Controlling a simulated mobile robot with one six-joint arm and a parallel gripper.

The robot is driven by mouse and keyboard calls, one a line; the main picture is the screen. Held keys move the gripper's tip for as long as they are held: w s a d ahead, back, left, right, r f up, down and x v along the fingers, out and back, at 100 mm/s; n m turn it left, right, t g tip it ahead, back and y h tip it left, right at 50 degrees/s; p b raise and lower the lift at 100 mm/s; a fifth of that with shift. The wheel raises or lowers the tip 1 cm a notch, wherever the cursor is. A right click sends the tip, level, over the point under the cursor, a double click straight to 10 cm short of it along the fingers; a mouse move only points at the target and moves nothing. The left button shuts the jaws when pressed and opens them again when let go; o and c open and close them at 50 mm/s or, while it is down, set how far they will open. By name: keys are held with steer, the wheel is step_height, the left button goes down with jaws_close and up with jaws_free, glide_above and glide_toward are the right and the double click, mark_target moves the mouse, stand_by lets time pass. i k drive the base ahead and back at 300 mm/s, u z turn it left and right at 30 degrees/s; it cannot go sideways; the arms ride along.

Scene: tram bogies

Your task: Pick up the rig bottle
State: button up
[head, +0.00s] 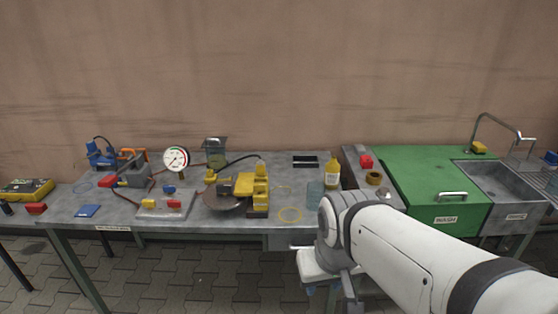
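A yellow bottle (332,171) with a pale cap stands upright near the back right end of the grey workbench (120,208). No label tells me which of these is the rig bottle. My gripper (335,290) hangs low in front of the bench's right end, below the tabletop and apart from both. My own arm hides part of it, and I cannot see whether its fingers are open.
A clear greenish cup (315,195) stands just in front of the yellow bottle. A yellow clamp device with a disc (235,188), a pressure gauge (176,159) and hoses crowd the bench middle. A green-topped wash unit (430,180) with a sink (503,186) stands at right.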

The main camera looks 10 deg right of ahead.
mark_target(332, 172)
steer(key=u, duration=0.05)
steer(key=i, duration=1)
steer(key=u, duration=0.05)
